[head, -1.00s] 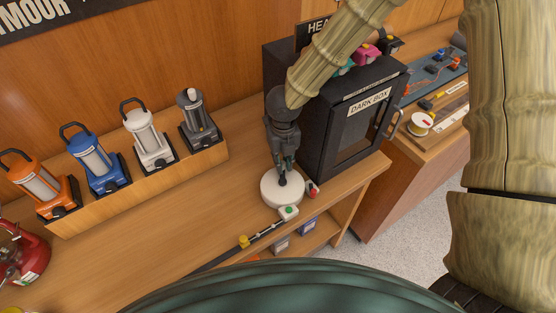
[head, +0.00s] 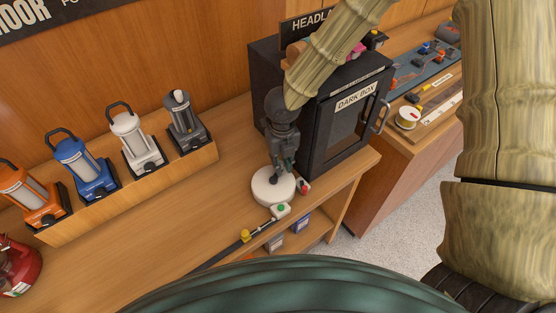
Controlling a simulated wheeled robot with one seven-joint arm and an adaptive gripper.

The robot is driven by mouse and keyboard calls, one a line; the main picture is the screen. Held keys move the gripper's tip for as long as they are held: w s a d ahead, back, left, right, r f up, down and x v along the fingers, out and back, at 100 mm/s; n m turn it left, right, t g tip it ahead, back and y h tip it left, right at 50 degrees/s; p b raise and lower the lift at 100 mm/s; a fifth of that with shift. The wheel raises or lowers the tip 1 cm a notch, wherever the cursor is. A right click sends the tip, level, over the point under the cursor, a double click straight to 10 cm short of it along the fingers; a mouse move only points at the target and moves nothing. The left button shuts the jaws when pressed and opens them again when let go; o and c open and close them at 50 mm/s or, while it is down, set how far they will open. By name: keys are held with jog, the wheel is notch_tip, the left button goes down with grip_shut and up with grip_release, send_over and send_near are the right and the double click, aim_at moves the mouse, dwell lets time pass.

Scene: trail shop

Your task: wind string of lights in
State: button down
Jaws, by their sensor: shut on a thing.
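A round white reel (head: 272,187) sits on the wooden counter in front of the black box. A small pale piece with a green dot (head: 281,209) lies at its front edge. A dark strip with a yellow piece (head: 245,236) runs from there to the lower left along the counter's front edge. I cannot make out separate bulbs. My gripper (head: 276,176) points down over the reel, its fingers shut at a small dark knob on the reel's top. The fingertips hide most of the knob.
The black dark box (head: 340,120) stands close to the right of my gripper. Lanterns in orange, blue (head: 85,170), white (head: 136,140) and grey stand on a wooden riser at left. A red lantern (head: 18,268) is at far left. The counter between is clear.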

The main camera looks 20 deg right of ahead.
jog(key=shift+s+d+f, duration=0.1)
jog(key=shift+s+d, duration=0.05)
jog(key=shift+s, duration=0.05)
jog(key=shift+s+d+b, duration=0.45)
jog(key=shift+s, duration=0.4)
jog(key=shift+s, duration=0.1)
jog(key=shift+s+a+b, duration=0.1)
jog(key=shift+s+b, duration=0.5)
jog(key=shift+s, duration=0.4)
jog(key=shift+a, duration=0.1)
